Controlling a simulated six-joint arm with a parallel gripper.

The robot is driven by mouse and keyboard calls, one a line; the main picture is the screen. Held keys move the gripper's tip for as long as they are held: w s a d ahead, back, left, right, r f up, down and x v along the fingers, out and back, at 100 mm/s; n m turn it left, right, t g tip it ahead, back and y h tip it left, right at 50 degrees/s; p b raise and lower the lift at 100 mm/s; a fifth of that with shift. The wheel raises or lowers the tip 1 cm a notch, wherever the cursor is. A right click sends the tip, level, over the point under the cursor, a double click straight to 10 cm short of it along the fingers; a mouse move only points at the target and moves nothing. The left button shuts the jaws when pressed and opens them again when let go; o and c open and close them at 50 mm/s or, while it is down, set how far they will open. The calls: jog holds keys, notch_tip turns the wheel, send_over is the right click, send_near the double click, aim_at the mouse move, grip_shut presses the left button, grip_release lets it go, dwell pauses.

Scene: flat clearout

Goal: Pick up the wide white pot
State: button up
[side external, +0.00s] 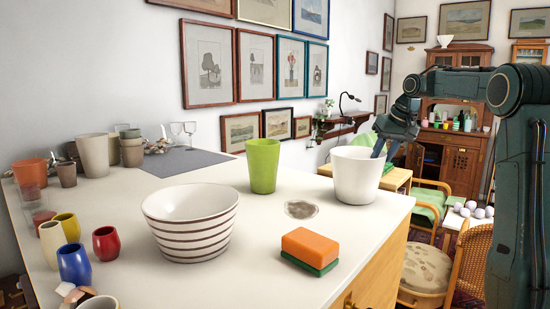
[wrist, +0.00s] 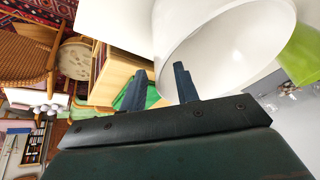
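The wide white pot (side external: 355,178) stands upright near the right end of the white counter in the side view. In the wrist view the white pot (wrist: 225,50) fills the upper right, with its open mouth toward the camera. My gripper (side external: 380,148) is at the pot's right rim, tilted down from the upper right. In the wrist view my gripper (wrist: 160,70) is open. Its two fingers are apart, with one on the outer side of the rim and the other overlapping the pot's mouth. Whether either finger touches the wall cannot be told.
A green cup (side external: 263,166) stands left of the pot. A striped bowl (side external: 190,222), an orange-green sponge (side external: 309,250) and a grey-brown round patch (side external: 301,209) are in front. Several small cups cluster at left. The counter's right edge is close to the pot.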

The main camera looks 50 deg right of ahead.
jog(key=shift+x, duration=2.3)
jog(key=shift+s, duration=0.1)
grip_shut()
jog(key=shift+r, duration=0.15)
